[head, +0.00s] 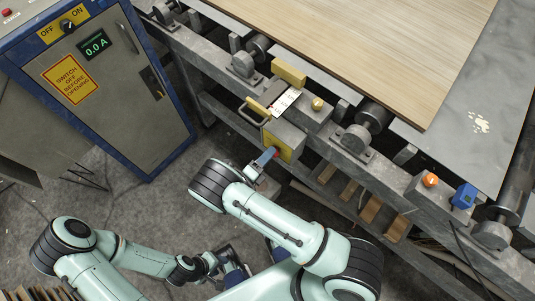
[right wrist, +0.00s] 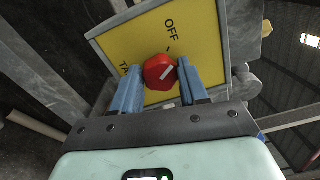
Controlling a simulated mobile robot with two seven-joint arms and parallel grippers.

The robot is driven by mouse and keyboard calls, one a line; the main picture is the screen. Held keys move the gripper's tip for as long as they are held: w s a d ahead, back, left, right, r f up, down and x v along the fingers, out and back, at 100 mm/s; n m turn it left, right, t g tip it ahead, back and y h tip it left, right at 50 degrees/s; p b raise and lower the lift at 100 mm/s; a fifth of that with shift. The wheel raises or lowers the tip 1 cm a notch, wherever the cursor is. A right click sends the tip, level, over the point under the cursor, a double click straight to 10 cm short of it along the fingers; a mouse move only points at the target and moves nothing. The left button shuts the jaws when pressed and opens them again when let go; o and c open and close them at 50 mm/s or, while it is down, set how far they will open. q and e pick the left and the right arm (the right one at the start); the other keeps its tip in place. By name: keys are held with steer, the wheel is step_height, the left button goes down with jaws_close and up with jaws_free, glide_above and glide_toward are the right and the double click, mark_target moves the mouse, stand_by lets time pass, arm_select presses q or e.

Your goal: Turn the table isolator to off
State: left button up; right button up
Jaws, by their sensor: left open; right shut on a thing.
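The table isolator is a grey box with a yellow face (head: 285,142) on the side of the table frame. In the right wrist view its yellow plate (right wrist: 207,35) carries the word OFF and a partly hidden second label. My left gripper (head: 236,274) is open and empty, low in the head view.
A grey cabinet (head: 130,85) with an OFF/ON switch, a 0.0 A display and a warning sign stands at the left. A wood veneer sheet (head: 390,50) lies on the table.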

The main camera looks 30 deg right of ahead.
steer(key=shift+f+n, duration=0.1)
steer(key=shift+n, duration=1)
steer(key=shift+p, duration=0.3)
steer(key=o, duration=1.1)
steer(key=shift+c, duration=0.2)
steer(key=v, duration=1.3)
steer(key=shift+a+b, duration=0.25)
steer(key=shift+b, duration=0.2)
steer(key=shift+s, duration=0.15)
